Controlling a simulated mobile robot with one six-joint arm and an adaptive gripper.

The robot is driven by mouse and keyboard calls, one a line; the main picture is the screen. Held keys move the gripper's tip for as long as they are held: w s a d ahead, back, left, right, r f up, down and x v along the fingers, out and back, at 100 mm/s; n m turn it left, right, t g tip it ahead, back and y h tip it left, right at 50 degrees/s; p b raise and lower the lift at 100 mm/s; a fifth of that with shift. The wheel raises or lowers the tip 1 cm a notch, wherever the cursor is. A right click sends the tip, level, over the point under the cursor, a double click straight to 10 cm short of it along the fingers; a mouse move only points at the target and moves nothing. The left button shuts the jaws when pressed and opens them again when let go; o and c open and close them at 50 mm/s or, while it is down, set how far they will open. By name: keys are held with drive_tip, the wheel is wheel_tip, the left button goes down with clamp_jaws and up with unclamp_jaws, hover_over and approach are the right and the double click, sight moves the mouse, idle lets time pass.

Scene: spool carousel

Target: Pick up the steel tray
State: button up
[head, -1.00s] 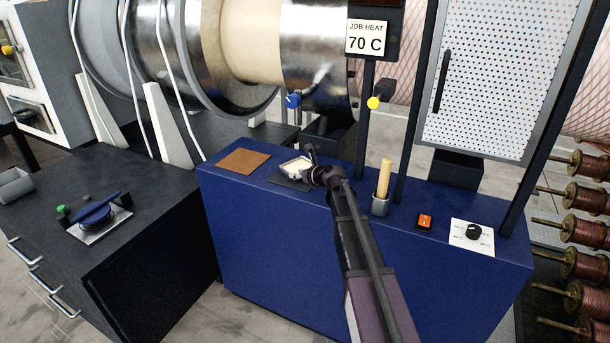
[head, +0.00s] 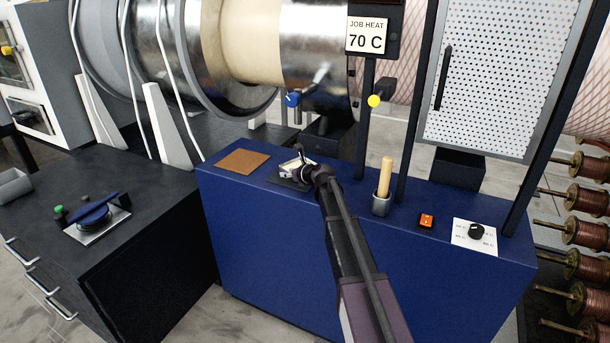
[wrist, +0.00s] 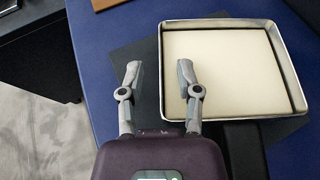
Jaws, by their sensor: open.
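The steel tray (wrist: 222,22) is a shallow square pan with a thin metal rim and a cream-coloured filling. In the wrist view it lies right of centre on a dark mat (wrist: 138,58) on the blue bench top. In the head view the tray (head: 288,167) is partly hidden by my gripper (head: 303,158).
A brown square pad (head: 242,161) lies left of the tray. A wooden handle in a metal cup (head: 381,204), an orange switch (head: 426,221) and a dial plate (head: 473,238) stand to the right. A large metal drum (head: 320,45) overhangs behind.

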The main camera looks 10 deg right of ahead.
idle(0.3)
clamp_jaws()
drive_tip(key=shift+r, duration=0.1)
wheel_tip(320, 180, up, 3)
drive_tip(key=p, duration=0.3)
drive_tip(key=shift+r, duration=0.15)
drive_tip(key=shift+s+r+p, duration=0.2)
drive_tip(key=shift+r+p, duration=0.05)
drive_tip(key=shift+p, duration=0.3)
drive_tip(key=s+r, duration=0.1)
drive_tip(key=s, duration=1.4)
drive_tip(key=shift+s+a+p, duration=0.25)
drive_tip(key=shift+s+p, duration=0.1)
drive_tip(key=shift+p, duration=0.1)
